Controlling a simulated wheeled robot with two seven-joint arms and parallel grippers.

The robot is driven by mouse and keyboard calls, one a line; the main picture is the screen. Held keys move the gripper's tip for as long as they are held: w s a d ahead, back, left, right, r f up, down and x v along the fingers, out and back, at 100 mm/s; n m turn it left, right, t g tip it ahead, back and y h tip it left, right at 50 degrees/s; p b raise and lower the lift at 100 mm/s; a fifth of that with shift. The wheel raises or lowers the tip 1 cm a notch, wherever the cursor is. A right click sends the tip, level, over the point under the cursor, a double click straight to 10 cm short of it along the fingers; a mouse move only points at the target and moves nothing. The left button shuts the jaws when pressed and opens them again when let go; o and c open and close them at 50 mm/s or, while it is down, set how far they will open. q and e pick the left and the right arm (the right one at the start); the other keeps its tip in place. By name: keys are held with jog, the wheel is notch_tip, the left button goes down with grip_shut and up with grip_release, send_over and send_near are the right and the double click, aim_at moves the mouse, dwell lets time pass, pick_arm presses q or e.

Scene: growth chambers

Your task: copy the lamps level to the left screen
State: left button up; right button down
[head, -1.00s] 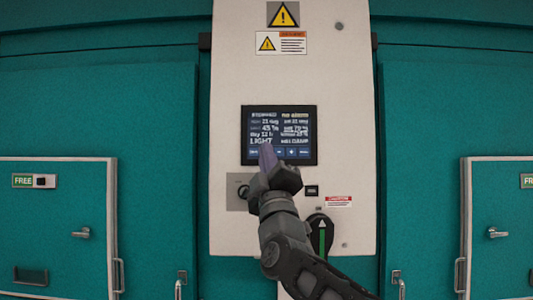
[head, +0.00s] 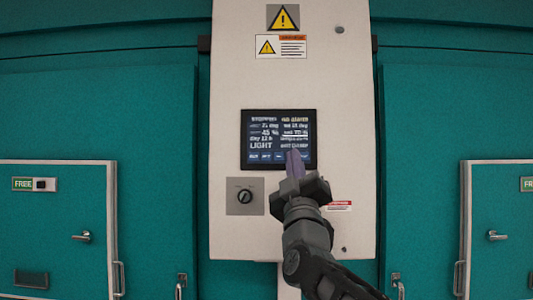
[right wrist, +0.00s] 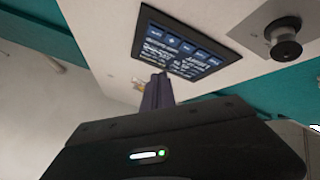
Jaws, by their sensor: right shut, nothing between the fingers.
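A dark screen (head: 262,136) with white text, a yellow line at its top right and a row of blue buttons along its bottom is set in a pale panel (head: 230,80). The word LIGHT shows at its lower left; the smaller text is blurred. My right gripper (head: 293,158) is shut and empty, its fingertips over the lower right of the screen, by the button row. In the right wrist view the screen (right wrist: 190,45) shows beyond the fingers (right wrist: 158,92); I cannot tell whether they touch it. My left gripper is not in view.
A round knob (head: 245,196) on a grey plate is below the screen. Warning labels (head: 281,46) are above it. Teal doors (head: 100,110) flank the panel, with smaller white-framed doors marked FREE (head: 22,184) and metal handles (head: 83,237).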

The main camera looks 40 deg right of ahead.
aim_at(266, 160)
jog(key=a+m+t, duration=0.1)
jog(key=a+m, duration=0.6)
jog(key=m, duration=0.8)
jog(key=shift+w+a+r+y, duration=0.15)
jog(key=shift+w+a+y, duration=0.1)
jog(key=shift+y, duration=0.15)
jog(key=shift+d, duration=0.1)
jog(key=shift+w+d+p, duration=0.9)
jog(key=shift+w+p, duration=0.05)
jog(key=shift+w, duration=0.25)
jog(key=shift+w+d+p, duration=0.85)
jog(key=shift+w+p, duration=0.05)
jog(key=shift+w, duration=0.25)
jog(key=shift+w+d+p, duration=0.9)
jog(key=shift+w+p, duration=0.05)
jog(key=shift+w, duration=0.25)
jog(key=shift+w+d, duration=0.1)
